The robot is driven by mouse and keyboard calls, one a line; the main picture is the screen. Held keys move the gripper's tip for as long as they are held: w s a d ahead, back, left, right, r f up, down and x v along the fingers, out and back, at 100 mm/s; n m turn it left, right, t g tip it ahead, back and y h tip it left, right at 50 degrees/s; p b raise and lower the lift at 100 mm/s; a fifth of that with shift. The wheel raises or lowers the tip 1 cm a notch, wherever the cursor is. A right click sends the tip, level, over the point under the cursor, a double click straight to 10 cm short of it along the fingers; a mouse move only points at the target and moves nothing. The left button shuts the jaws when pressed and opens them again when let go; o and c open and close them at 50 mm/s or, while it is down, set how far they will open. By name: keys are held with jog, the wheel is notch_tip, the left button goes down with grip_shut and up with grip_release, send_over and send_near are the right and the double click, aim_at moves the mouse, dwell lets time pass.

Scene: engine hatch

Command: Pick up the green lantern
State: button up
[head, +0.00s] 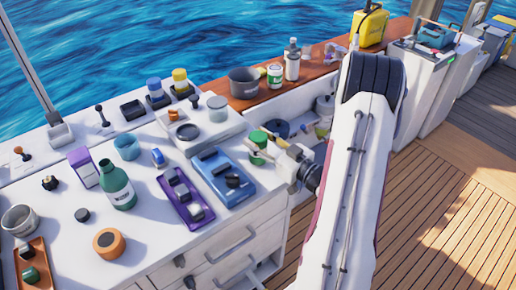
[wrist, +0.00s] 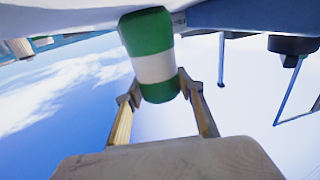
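The green lantern (head: 258,148) looks like a green cylinder with a white band round its middle. In the head view it is by the right edge of the white counter, at the end of my arm. My gripper (head: 268,152) reaches it from the right. In the wrist view the lantern (wrist: 155,62) sits between the two fingers of my gripper (wrist: 160,86), with a fingertip against each side. I cannot tell whether its base touches the counter.
A blue tray (head: 212,162) and a purple tray (head: 166,192) lie left of the lantern. A green bottle (head: 118,187) and several small items stand on the counter (head: 75,230). A grey pot (head: 244,82) and a white bottle (head: 292,60) stand on the wooden ledge behind.

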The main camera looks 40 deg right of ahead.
jog(key=shift+r, duration=0.1)
dwell(0.3)
jog(key=shift+r, duration=4.9)
